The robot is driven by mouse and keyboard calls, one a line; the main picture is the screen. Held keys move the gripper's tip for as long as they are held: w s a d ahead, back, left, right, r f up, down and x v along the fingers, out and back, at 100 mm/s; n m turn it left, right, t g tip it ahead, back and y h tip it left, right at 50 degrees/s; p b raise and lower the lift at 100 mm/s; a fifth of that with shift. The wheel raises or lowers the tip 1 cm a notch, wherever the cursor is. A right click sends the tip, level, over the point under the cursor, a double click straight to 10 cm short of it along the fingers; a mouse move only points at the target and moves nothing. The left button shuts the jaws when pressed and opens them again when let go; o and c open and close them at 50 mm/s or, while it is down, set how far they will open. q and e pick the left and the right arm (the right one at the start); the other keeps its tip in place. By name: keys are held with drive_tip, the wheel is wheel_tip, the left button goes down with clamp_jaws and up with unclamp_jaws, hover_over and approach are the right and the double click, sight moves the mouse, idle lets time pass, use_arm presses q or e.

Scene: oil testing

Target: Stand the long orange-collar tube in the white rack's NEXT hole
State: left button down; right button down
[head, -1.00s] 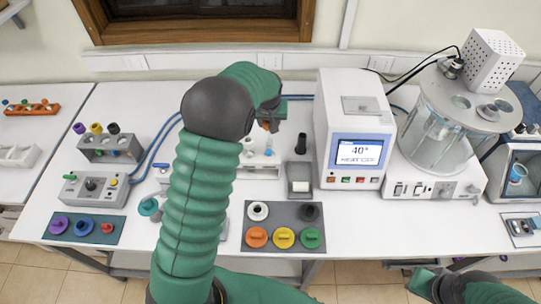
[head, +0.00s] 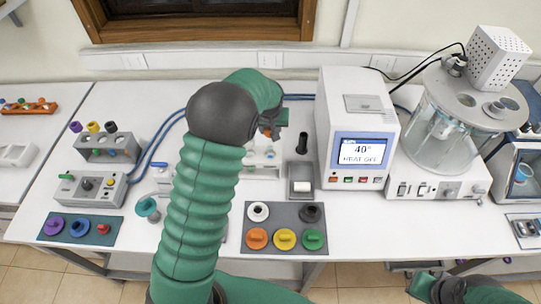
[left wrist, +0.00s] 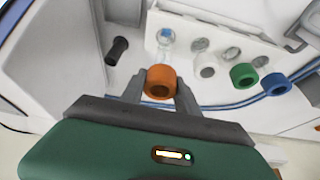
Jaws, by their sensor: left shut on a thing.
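My left gripper (left wrist: 159,88) is shut on the orange-collar tube (left wrist: 161,81), with one finger on each side of the collar. In the head view only a small orange part of the tube (head: 267,131) shows below my left gripper (head: 274,122); my arm hides much of it. The white rack (left wrist: 263,50) lies beyond the tube in the left wrist view; part of it shows in the head view (head: 264,172). White (left wrist: 206,69), green (left wrist: 243,75) and blue (left wrist: 275,84) collars line its near side. I cannot tell whether the tube touches the rack. My right gripper (head: 424,284) is at the lower right, fingers unclear.
The white heater box (head: 352,130) reads 40° and HEAT OFF. A black upright post (head: 302,143) stands left of it. A grey mat (head: 284,239) with coloured caps lies in front. A grey rack (head: 107,150) stands at the left. Blue hoses (head: 298,97) run behind.

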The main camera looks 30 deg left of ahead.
sight(270, 140)
use_arm(q)
drive_tip(key=shift+f, duration=0.35)
drive_tip(key=shift+f+b, duration=1.35)
drive_tip(key=shift+f, duration=0.65)
drive_tip(key=shift+f+b, duration=0.45)
drive_tip(key=shift+f, duration=0.2)
drive_tip(key=c, duration=0.8)
unclamp_jaws()
drive_tip(key=shift+r, duration=0.1)
